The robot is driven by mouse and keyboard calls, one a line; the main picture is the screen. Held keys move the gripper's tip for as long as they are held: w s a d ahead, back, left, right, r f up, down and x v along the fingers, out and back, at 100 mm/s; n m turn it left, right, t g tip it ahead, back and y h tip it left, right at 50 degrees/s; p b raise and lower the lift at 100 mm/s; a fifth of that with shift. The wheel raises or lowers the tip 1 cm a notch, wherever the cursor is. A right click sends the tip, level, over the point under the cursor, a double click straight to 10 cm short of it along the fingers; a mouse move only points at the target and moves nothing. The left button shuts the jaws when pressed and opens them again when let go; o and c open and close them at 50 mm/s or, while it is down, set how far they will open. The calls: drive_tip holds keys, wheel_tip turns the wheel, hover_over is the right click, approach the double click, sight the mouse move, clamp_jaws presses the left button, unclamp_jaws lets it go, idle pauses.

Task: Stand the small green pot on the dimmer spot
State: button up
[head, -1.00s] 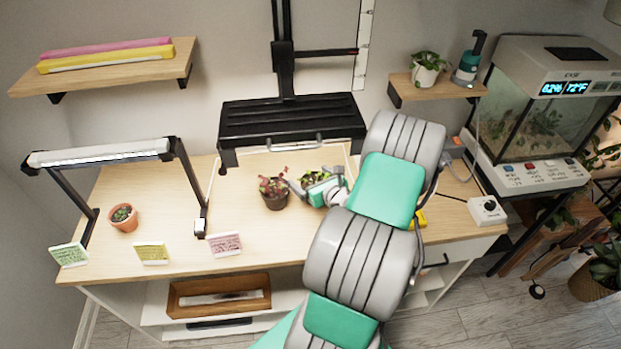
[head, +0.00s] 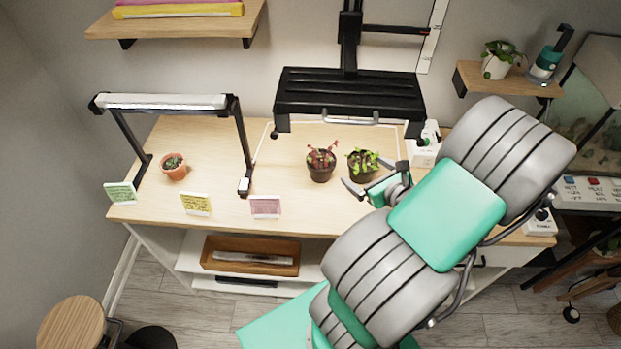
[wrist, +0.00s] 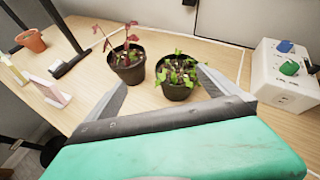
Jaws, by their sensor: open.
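No pot here has a plainly green body. A dark pot with a green-leaved plant (head: 362,166) stands upright on the bench; in the wrist view the pot (wrist: 177,90) is just ahead of the fingers, nearer the right one. Beside it on the left is a dark pot with a red-leaved plant (head: 320,168). A terracotta cactus pot (head: 174,168) stands near the lit white bar lamp (head: 160,102). My gripper (head: 376,178) is open and empty at the green plant's front right; its fingers also show in the wrist view (wrist: 162,85). No spot is clearly marked as dimmer.
A black slatted fixture (head: 348,95) hangs behind the dark pots. Green (head: 121,193), yellow (head: 196,204) and pink (head: 265,207) cards stand along the front edge. A white box with blue and green knobs (wrist: 285,78) stands right. Bare bench lies between lamp and red plant.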

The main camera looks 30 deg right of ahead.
drive_tip(key=w+a+r+n+g+y, duration=0.1)
drive_tip(key=w+a+n+g+y, duration=0.15)
drive_tip(key=a+n, duration=0.65)
drive_tip(key=w+a+r+n+g+y, duration=0.15)
drive_tip(key=a+n+g, duration=0.25)
drive_tip(key=a+n, duration=0.45)
drive_tip(key=s+a+r+n+g+h, duration=0.1)
drive_tip(key=s+a+r+n, duration=0.2)
drive_tip(key=n, duration=0.6)
drive_tip(key=s+a+r+n+g+h, duration=0.1)
drive_tip(key=s+a+r+n, duration=0.2)
drive_tip(key=a+r+n, duration=0.4)
drive_tip(key=shift+r+n+h, duration=0.3)
drive_tip(key=shift+r+n, duration=0.25)
drive_tip(key=shift+n, duration=0.5)
drive_tip(key=shift+g, duration=0.25)
